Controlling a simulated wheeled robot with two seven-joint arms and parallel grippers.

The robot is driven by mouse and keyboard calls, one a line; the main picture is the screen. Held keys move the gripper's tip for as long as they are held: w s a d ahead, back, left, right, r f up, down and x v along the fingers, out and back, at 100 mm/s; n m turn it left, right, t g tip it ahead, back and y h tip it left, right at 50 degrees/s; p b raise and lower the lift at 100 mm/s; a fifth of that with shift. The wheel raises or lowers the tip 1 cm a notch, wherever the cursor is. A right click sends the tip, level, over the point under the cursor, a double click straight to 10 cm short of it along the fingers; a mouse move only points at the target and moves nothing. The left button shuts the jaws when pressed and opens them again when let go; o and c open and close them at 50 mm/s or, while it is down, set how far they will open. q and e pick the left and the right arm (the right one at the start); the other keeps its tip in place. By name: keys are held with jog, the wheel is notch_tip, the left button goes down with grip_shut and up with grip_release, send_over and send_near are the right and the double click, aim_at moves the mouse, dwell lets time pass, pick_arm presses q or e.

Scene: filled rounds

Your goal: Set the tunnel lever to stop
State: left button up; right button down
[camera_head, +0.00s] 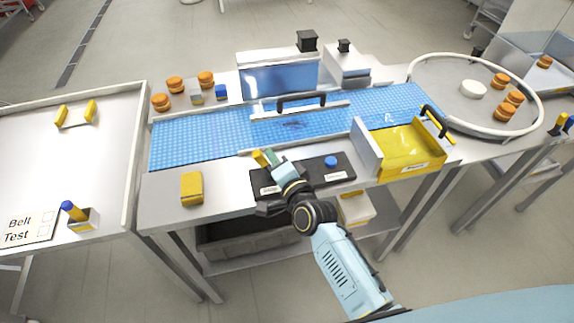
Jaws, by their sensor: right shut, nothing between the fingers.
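The dark control panel (312,170) lies on the front ledge of the table, before the blue belt. A yellow tip (259,158), seemingly of the lever, stands at its left part, tilted up to the left. The lever's stem and base are hidden by my right gripper. My right gripper (270,158) is shut and empty, right beside the yellow tip; I cannot tell whether they touch. A blue button (331,162) sits on the panel's right part. White labels on the panel are too small to read. My left gripper is not in view.
The clear tunnel cover (280,80) with a black handle spans the blue belt (190,143). A yellow tray (405,150) stands right of the panel, a yellow block (191,188) left. Orange rounds lie behind the belt and on the round turntable (440,88).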

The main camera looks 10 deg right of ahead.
jog(key=s+d+r, duration=0.2)
jog(key=s+d, duration=0.3)
jog(key=s, duration=0.4)
jog(key=shift+s+d+r+p, duration=0.25)
jog(key=shift+d+p, duration=0.1)
jog(key=shift+p, duration=0.05)
jog(key=s+d+f+n+g+h+b, duration=0.1)
jog(key=s+f+n+g+b, duration=0.2)
jog(key=f, duration=0.9)
jog(key=s+d+f+n+g+b, duration=0.15)
jog(key=s+f, duration=0.35)
jog(key=f, duration=0.6)
jog(key=s+d+f+n+g+h+b, duration=0.1)
jog(key=s+f+n+g, duration=0.3)
jog(key=f, duration=0.8)
jog(key=s+d+f+n+g+h+b, duration=0.1)
jog(key=s+d+f+n+g+b, duration=0.1)
jog(key=s+f, duration=0.7)
jog(key=s+d+f+n+g+h+b, duration=0.1)
jog(key=s+d+f+n+g+b, duration=0.2)
jog(key=s+f, duration=0.7)
jog(key=s+d+g, duration=0.2)
jog(key=s+d, duration=0.1)
jog(key=s, duration=0.5)
jog(key=shift+s+f, duration=0.25)
jog(key=shift+f, duration=0.05)
